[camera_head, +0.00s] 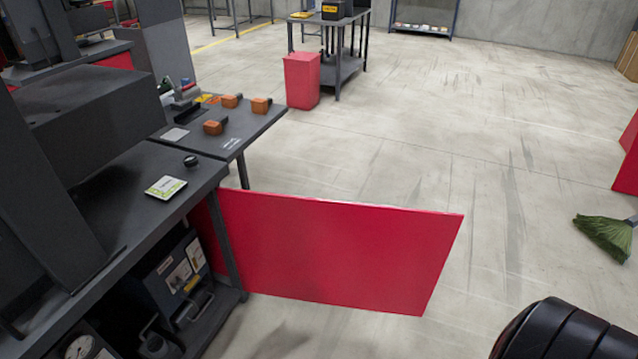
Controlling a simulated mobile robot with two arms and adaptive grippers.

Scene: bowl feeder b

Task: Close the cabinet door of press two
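A red cabinet door (335,252) stands wide open in the middle of the view. It swings out from the dark press bench (190,182) on the left, hinged near the bench's front leg. The open cabinet below the bench shows a blue-grey case (178,282) with labels and other items on its shelf. A black rounded part, which looks like a piece of my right arm, shows at the lower right corner, apart from the door. Neither gripper's fingers show. No lettering here tells which press this is.
A side table (228,132) with orange tools stands behind the bench. A red bin (301,80) and a dark cart (345,66) stand farther back. A green broom head (606,234) lies at the right. The concrete floor (460,110) between is clear.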

